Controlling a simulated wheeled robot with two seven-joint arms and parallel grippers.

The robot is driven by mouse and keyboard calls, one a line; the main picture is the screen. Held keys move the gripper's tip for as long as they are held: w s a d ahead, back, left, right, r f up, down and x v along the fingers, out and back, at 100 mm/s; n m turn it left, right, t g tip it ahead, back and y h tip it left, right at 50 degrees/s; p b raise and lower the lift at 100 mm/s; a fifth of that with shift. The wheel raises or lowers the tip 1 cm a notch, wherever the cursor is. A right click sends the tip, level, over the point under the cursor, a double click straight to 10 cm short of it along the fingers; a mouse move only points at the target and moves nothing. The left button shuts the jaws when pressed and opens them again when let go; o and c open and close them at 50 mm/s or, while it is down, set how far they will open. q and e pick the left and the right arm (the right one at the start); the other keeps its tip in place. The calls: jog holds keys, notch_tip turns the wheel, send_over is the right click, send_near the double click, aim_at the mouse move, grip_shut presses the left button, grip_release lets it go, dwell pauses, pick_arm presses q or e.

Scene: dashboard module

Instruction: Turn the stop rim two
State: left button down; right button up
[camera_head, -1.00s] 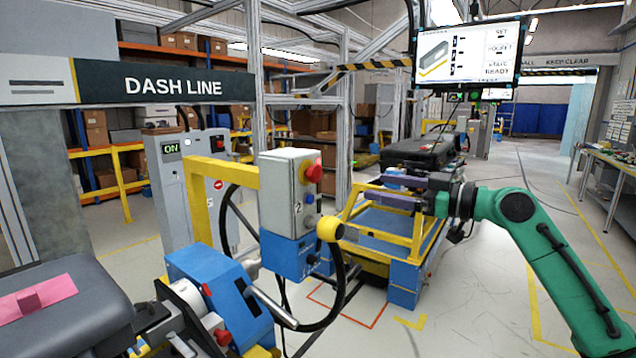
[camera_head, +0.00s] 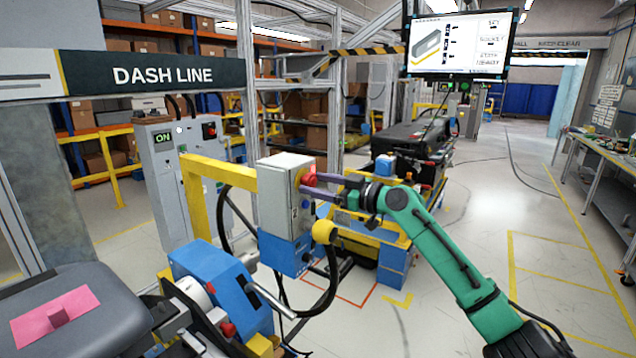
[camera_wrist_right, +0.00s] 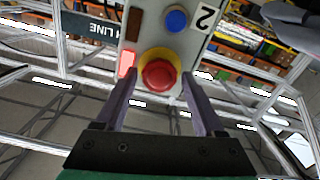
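The stop button two is a red mushroom head (camera_head: 308,177) on the side of a grey control box (camera_head: 275,195). In the right wrist view the red stop rim (camera_wrist_right: 158,75) sits on a yellow collar (camera_wrist_right: 160,55), beside a label "2" (camera_wrist_right: 206,18). My right gripper (camera_head: 318,186) is at the button. In the right wrist view its two purple fingers (camera_wrist_right: 158,84) are apart, one on each side of the red rim, with gaps visible. I see nothing held between them. My left gripper is not in view.
A blue button (camera_wrist_right: 176,19) and a red lit square (camera_wrist_right: 127,63) are near the stop. A yellow ball (camera_head: 324,232) and black hose are below the box. A yellow bar (camera_head: 216,172) runs left of it. A blue-yellow cart (camera_head: 392,255) stands behind. Floor at right is clear.

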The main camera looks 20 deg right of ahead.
grip_shut()
